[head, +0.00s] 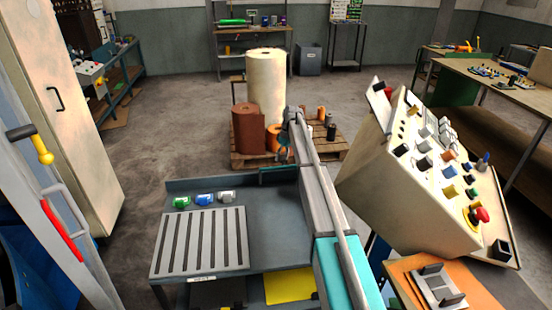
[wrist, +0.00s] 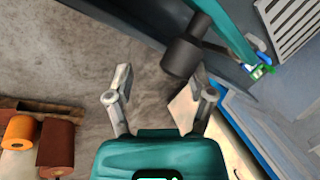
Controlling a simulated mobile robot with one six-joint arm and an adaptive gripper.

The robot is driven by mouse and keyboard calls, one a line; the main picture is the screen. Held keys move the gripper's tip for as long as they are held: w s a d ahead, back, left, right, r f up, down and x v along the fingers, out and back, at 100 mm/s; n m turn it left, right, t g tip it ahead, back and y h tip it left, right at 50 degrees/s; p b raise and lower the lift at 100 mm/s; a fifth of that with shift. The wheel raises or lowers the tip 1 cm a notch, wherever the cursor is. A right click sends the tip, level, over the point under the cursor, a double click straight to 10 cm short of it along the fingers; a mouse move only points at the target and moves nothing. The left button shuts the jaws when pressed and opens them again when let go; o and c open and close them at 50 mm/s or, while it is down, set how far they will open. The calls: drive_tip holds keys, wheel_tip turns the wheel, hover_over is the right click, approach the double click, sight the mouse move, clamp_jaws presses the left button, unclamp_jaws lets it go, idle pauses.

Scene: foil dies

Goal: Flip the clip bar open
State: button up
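The clip bar appears to be the teal bar (wrist: 232,38) at the top of the wrist view, running diagonally with a dark cylindrical grip (wrist: 184,52) beside it. In the head view a dark teal bar (head: 272,176) shows at the bench's far right edge, partly hidden by my arm. My gripper (wrist: 160,88) is open, with bare floor showing between its fingers. The dark grip lies just past the fingertips, nearer the right finger in the picture, and no contact shows. In the head view my gripper (head: 284,152) hangs at the far end of my arm, above the bench's far edge.
The bench (head: 260,235) holds a slotted plate (head: 200,243) and several small coloured items (head: 204,200). A sloped control console (head: 425,175) stands close on the right. Foil rolls (head: 266,85) stand on a pallet (head: 325,155) behind. Open floor lies left of the pallet.

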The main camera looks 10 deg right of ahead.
drive_tip(key=shift+d, duration=0.15)
drive_tip(key=w+d+r+p, duration=0.4)
drive_tip(key=w+r+p, duration=0.4)
drive_tip(key=w, duration=0.4)
drive_tip(key=shift+w+d+r, duration=0.15)
drive_tip(key=shift+w+r, duration=0.1)
drive_tip(key=shift+w, duration=0.1)
idle(2.0)
idle(0.5)
drive_tip(key=s+a+m+t+h, duration=0.1)
drive_tip(key=s+a+m, duration=0.1)
drive_tip(key=s, duration=1.7)
drive_tip(key=s+a+f+m+h, duration=0.1)
drive_tip(key=s+a+m, duration=0.1)
drive_tip(key=s, duration=1.7)
drive_tip(key=s+a+m+t+h, duration=0.1)
drive_tip(key=s+m, duration=0.3)
drive_tip(key=s, duration=1.5)
drive_tip(key=shift+a+f+t, duration=0.3)
drive_tip(key=shift+a+f, duration=0.05)
drive_tip(key=shift+a, duration=0.2)
